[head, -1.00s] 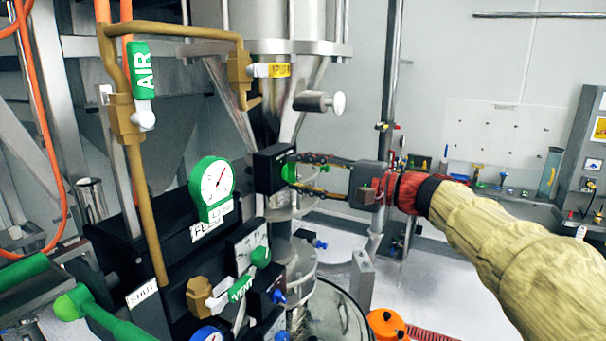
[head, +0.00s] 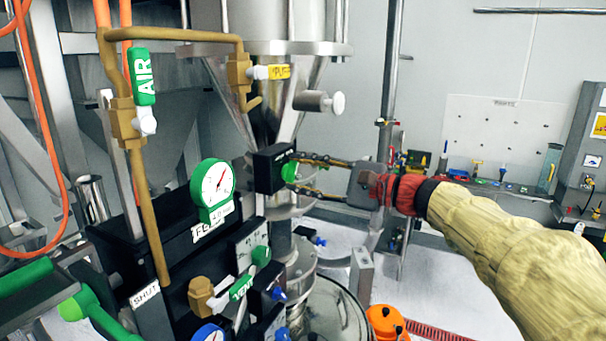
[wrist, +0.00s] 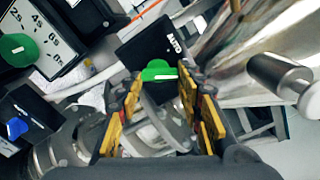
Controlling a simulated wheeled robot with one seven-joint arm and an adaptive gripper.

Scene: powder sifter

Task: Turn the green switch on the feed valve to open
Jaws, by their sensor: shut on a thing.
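The green switch (head: 290,171) is a round knob on the right face of a small black box (head: 268,171) beside the steel hopper cone. In the wrist view the knob (wrist: 158,72) has a pale mark line on its face, and the box (wrist: 150,45) reads "AUTO". My gripper (head: 300,175) reaches in from the right, its fingers one above the other in the head view. In the wrist view the fingertips (wrist: 158,82) are at either side of the knob, shut on it. The fingers partly cover the knob in the head view.
A green gauge (head: 214,186) and a panel with the green vent handle (head: 242,288) are left of and below the box. A metal stub with a white knob (head: 320,102) sticks out above my gripper. A vertical pole (head: 389,80) stands behind my wrist.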

